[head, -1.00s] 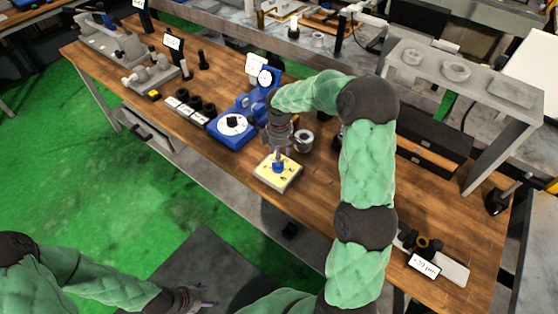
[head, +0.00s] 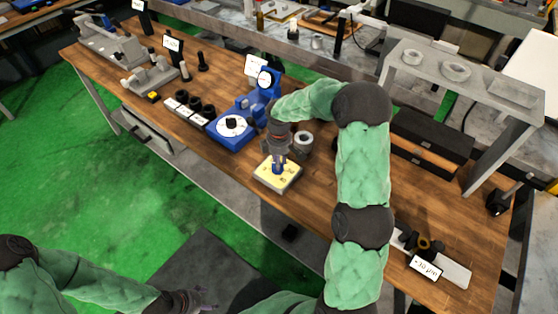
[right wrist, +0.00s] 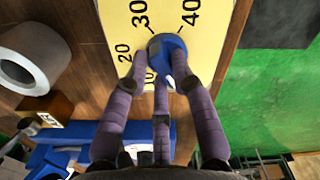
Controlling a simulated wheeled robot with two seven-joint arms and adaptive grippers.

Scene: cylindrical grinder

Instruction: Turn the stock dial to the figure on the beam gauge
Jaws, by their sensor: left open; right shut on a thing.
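The stock dial is a yellow plate (head: 264,177) with black figures and a blue knob (head: 278,170), lying on the wooden bench. In the right wrist view the plate (right wrist: 116,18) shows 20, 30 and 40 around the blue knob (right wrist: 170,46). My right gripper (head: 278,160) points down at the dial, its fingers shut on the knob; they also show in the wrist view (right wrist: 160,78). The fingers hide part of the knob and scale. A card (head: 427,267) with a small µm figure stands by a dark gauge on a pale bar (head: 455,273). My left gripper (head: 205,300) is open, low and away from the bench.
A blue instrument (head: 232,127) with a white dial stands left of the stock dial. A grey ring (head: 303,141) sits close behind the plate. A grey raised shelf (head: 470,85) stands at right.

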